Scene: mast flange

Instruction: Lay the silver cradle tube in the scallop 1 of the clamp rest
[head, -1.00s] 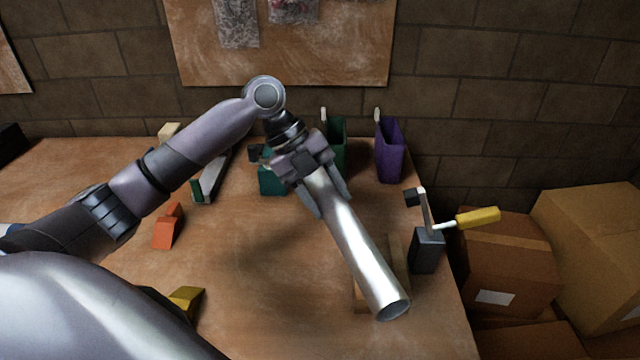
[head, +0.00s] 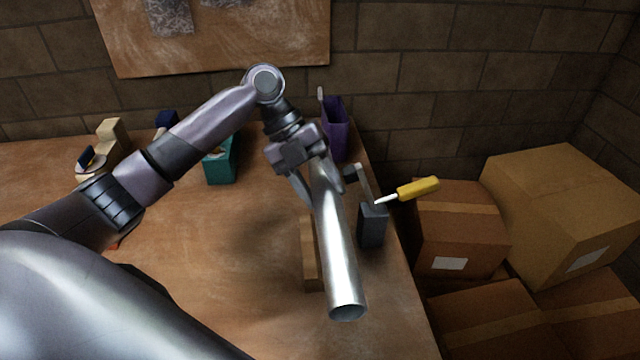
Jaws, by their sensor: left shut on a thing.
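The silver cradle tube (head: 338,250) is held near its upper end by my left gripper (head: 324,186), which is shut on it. The tube slopes down towards the front, its open lower end facing me. A wooden block (head: 309,262) stands on the table behind and left of the tube. It may be the clamp rest, but the tube hides part of it and I cannot make out its scallops. I cannot tell whether tube and block touch. My right gripper is not in view.
A dark grey block (head: 373,226) with a lever and yellow handle (head: 417,188) stands close right of the tube, by the table's right edge. A purple holder (head: 336,132) and a teal bin (head: 221,160) stand behind. Cardboard boxes (head: 458,235) lie beyond the edge. The table's middle is clear.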

